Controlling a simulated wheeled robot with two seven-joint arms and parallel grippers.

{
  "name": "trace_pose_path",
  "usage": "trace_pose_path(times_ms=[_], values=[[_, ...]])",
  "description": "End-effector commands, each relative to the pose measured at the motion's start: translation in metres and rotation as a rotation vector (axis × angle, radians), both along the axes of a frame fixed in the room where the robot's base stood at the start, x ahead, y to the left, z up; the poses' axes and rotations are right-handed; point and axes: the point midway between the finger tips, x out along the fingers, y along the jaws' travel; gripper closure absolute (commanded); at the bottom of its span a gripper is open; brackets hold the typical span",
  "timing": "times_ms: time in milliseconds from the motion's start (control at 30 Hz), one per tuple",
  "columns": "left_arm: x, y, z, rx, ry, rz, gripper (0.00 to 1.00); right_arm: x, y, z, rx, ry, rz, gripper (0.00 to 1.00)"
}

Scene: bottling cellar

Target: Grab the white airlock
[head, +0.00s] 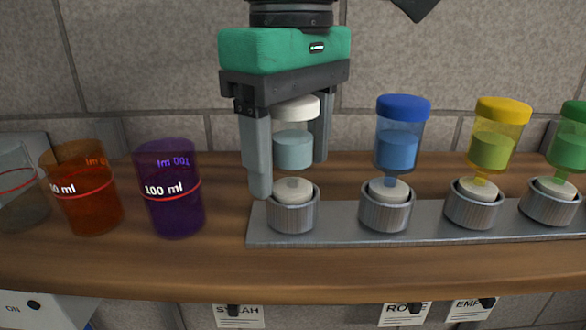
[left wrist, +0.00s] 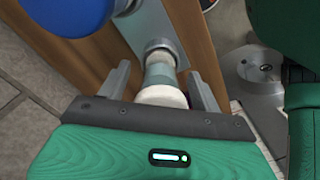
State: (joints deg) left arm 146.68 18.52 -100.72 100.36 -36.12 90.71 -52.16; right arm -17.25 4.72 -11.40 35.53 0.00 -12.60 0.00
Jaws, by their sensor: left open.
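The white airlock has a white cap and a clear body with pale bluish liquid. In the head view the white airlock (head: 293,149) stands upright in a pale stopper (head: 292,191) in the leftmost metal cup of the rack. It also shows in the left wrist view (left wrist: 163,97). My left gripper (head: 290,180) comes down from above, open, with one finger on each side of the airlock. In the left wrist view my left gripper (left wrist: 158,71) shows gaps between both fingers and the airlock. The right finger is partly hidden behind the airlock in the head view. My right gripper is not in view.
A blue airlock (head: 397,150), a yellow one (head: 492,147) and a green one (head: 570,151) stand to the right on the metal rack (head: 335,232). Purple (head: 172,208) and orange (head: 85,206) beakers and a clear beaker (head: 20,212) stand left. A stone wall is behind.

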Motion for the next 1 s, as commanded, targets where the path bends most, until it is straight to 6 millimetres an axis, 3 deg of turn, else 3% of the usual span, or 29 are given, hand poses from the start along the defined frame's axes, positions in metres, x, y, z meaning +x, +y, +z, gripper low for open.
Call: trace_pose_path(times_ms=[67, 300, 733, 1000], values=[[0.0, 0.0, 0.0, 0.0, 0.0, 0.0, 0.39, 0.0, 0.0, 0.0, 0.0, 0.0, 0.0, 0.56], [0.0, 0.0, 0.0, 0.0, 0.0, 0.0, 0.83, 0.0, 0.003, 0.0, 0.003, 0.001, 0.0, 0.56], [0.001, -0.001, 0.007, -0.002, -0.001, 0.001, 0.83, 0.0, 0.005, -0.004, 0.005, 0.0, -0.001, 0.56], [0.0, -0.001, 0.04, -0.003, -0.001, 0.001, 0.83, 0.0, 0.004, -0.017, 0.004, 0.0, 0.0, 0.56]])
